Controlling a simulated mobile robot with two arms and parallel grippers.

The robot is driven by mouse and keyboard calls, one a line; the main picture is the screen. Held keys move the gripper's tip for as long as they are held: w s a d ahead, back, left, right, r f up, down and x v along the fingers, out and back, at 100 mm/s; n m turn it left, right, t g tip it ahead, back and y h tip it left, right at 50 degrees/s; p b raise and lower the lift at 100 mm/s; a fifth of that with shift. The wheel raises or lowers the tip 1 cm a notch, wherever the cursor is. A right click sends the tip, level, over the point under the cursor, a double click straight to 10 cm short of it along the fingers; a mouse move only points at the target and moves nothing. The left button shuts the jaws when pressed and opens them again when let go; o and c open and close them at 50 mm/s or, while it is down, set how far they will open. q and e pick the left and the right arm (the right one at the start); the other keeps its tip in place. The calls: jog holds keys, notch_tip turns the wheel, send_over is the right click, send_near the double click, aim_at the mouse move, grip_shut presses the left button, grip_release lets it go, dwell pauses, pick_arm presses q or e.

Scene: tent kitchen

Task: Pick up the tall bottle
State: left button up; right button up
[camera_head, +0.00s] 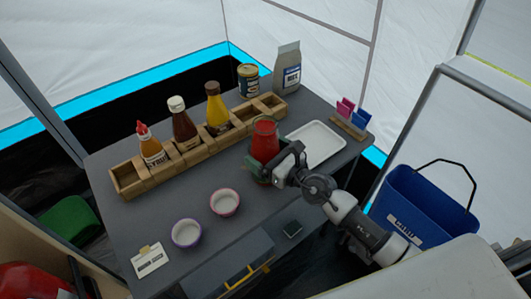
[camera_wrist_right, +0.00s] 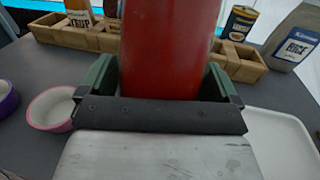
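In the right wrist view the red bottle (camera_wrist_right: 170,45) fills the space between the dark green fingers (camera_wrist_right: 160,85), with little or no gap. I cannot tell whether they press on it. Its base is hidden, so I cannot tell whether it touches the table. My left gripper is not in view.
A wooden rack (camera_head: 190,152) with several sauce bottles runs behind the bottle. A white tray (camera_head: 318,142) lies close on its right. Two small bowls (camera_head: 225,202) (camera_head: 187,233) stand front left. A rice bag (camera_head: 287,70) and tin (camera_head: 248,80) stand at the back.

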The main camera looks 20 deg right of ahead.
aim_at(277, 145)
jog(key=c, duration=1.2)
jog(key=shift+w+r, duration=0.1)
jog(key=shift+r, duration=0.05)
jog(key=shift+c, duration=0.7)
jog(key=shift+r, duration=0.15)
jog(key=shift+r+p, duration=1.55)
jog(key=shift+r, duration=0.5)
jog(key=shift+s+d, duration=0.25)
jog(key=shift+d, duration=0.05)
jog(key=s+d+r, duration=0.6)
jog(key=s+d, duration=0.1)
jog(key=d, duration=0.1)
jog(key=shift+d+r, duration=0.15)
jog(key=shift+r, duration=0.1)
